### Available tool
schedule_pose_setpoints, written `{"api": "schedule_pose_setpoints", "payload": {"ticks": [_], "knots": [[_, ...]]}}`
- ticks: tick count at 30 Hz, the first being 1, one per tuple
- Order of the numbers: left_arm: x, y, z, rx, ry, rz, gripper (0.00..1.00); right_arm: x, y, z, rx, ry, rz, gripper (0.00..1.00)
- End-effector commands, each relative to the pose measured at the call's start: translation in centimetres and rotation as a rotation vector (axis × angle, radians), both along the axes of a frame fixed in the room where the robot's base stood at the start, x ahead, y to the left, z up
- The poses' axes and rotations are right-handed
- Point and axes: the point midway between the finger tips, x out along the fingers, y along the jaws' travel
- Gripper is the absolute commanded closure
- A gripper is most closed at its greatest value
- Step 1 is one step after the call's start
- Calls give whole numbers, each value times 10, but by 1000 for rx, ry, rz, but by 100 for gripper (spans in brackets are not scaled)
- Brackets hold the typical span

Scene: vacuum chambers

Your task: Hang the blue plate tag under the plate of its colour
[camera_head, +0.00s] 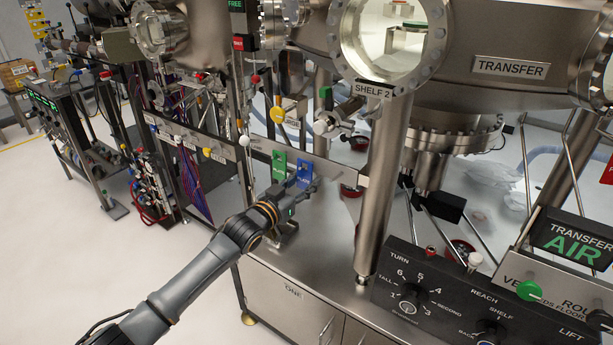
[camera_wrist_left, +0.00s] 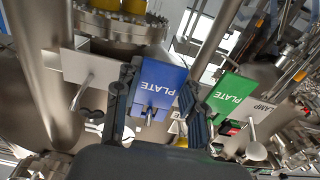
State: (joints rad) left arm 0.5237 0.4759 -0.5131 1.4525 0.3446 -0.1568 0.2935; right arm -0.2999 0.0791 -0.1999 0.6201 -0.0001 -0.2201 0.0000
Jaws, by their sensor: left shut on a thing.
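The blue plate tag (camera_head: 305,171) is between the fingers of my left gripper (camera_head: 304,186), which is shut on it, at the metal rail. In the left wrist view the blue tag (camera_wrist_left: 162,82) reads PLATE upside down, with one finger on each side and a metal peg near its lettered edge. I cannot tell whether the tag still bears on that peg. The green plate tag (camera_head: 279,165) hangs just left of it and also shows in the left wrist view (camera_wrist_left: 231,96). No plate that is clearly blue can be made out. My right gripper is out of view.
The rail (camera_head: 232,147) carries several coloured knobs. A SHELF 2 port (camera_head: 393,40) and a steel post (camera_head: 384,200) stand to the right. A control panel (camera_head: 420,285) fills the lower right. A blank pale plate (camera_wrist_left: 90,68) shows beside the gripper. Floor at lower left is clear.

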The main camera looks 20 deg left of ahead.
Motion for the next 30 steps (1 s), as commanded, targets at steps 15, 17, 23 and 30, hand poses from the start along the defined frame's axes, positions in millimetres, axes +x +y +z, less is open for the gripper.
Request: {"api": "schedule_pose_setpoints", "payload": {"ticks": [15,17,23,30], "knots": [[-7,3,1,0,-2,0,83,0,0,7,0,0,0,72],[-7,3,1,0,-2,0,83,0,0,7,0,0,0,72],[-10,4,2,1,-1,0,83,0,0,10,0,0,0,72],[-17,6,3,0,-1,-1,83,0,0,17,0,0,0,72]]}}
